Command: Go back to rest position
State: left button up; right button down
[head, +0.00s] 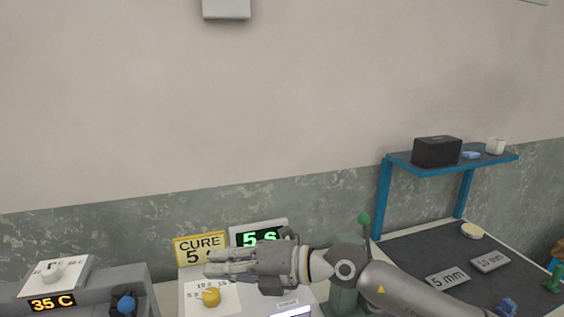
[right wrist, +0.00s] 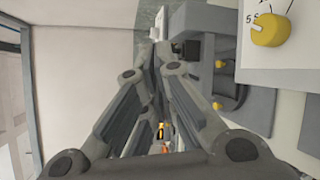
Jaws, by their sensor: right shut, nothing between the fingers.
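My right gripper (head: 212,262) is in the lower middle of the head view, its arm coming in from the lower right. It is shut and empty, with its fingers pointing left. It is in front of the white timer box, just above the yellow knob (head: 211,296). In the right wrist view the fingers (right wrist: 157,75) are together, and the yellow knob (right wrist: 270,30) is off to the upper right, apart from them. My left gripper is not in the head view.
A yellow CURE sign (head: 199,247) and a green "5 s" display (head: 261,237) stand behind the gripper. A blue shelf (head: 440,170) with a black box (head: 437,151) stands at right, above a dark mat (head: 415,250).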

notch_tip(320, 180, up, 7)
jog(key=s+d+m+t+y, duration=0.2)
jog(key=m+t+y, duration=0.35)
jog(key=m, duration=0.25)
jog(key=w+d+f+m+t+h, duration=0.2)
jog(key=w+d+m+t+h, duration=0.2)
jog(key=d+m+t+h, duration=0.85)
jog(key=s+d+f+m+g+h, duration=0.2)
jog(key=d+f+m+g+h, duration=0.15)
jog(key=d+f+m, duration=0.4)
jog(key=s+d+f+m+g+h, duration=0.15)
jog(key=d+f+m+h, duration=0.3)
jog(key=f, duration=0.65)
jog(key=s+d+f+m+g, duration=0.1)
jog(key=s+d+f+g, duration=0.2)
jog(key=s+f+g, duration=0.55)
jog(key=s+d+f+m+g, duration=0.2)
jog(key=s+f+g, duration=0.2)
jog(key=s+f, duration=0.85)
jog(key=s+f+g, duration=0.1)
jog(key=s+f, duration=0.2)
jog(key=f, duration=0.8)
jog(key=s+f+g, duration=0.1)
jog(key=s+f, duration=0.1)
jog(key=f, duration=0.9)
jog(key=s+d+f, duration=0.3)
jog(key=s+f, duration=1.4)
jog(key=shift+g, duration=0.35)
